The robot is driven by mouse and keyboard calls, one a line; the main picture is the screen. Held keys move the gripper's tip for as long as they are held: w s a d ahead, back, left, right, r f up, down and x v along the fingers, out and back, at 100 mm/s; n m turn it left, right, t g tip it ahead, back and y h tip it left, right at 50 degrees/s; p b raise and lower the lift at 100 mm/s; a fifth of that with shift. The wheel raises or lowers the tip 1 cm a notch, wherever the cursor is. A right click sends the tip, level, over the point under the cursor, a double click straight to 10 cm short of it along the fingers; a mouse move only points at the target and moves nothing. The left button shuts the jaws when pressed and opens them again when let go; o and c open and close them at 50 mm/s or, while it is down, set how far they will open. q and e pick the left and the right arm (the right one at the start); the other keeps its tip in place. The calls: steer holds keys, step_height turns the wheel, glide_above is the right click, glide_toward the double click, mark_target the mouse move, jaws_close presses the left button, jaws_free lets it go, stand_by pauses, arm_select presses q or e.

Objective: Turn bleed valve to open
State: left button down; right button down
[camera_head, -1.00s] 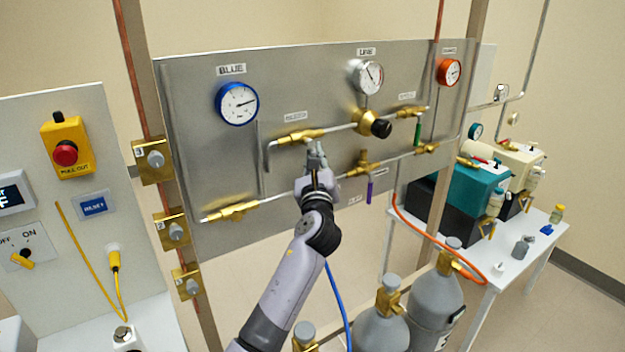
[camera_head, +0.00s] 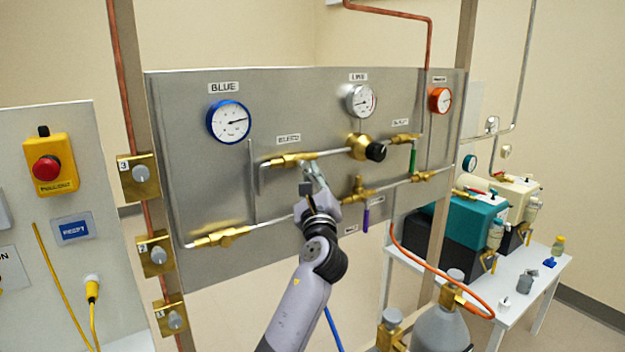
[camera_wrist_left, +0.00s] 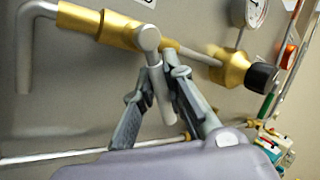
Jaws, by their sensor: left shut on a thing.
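The brass bleed valve (camera_head: 292,160) sits on the metal panel under the BLEED label (camera_head: 289,139). It also shows in the left wrist view (camera_wrist_left: 115,30). Its grey lever handle (camera_wrist_left: 153,62) hangs down from the valve's right end, across the pipe line. My left gripper (camera_head: 313,178) is at the handle, just below the valve. In the left wrist view its two fingers (camera_wrist_left: 158,88) stand on either side of the handle, shut on it. The handle is mostly hidden by the fingers in the head view. My right gripper is not in view.
A brass regulator with a black knob (camera_head: 375,152) is to the right of the valve. A lower pipe carries a brass valve with a purple handle (camera_head: 366,219). A green-handled valve (camera_head: 413,160) is farther right. The blue gauge (camera_head: 229,122) is at upper left.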

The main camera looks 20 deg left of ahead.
arm_select(q)
steer(key=c, duration=1.6)
jaws_free()
steer(key=shift+c, duration=0.2)
steer(key=v, duration=1.2)
steer(key=shift+c, duration=0.3)
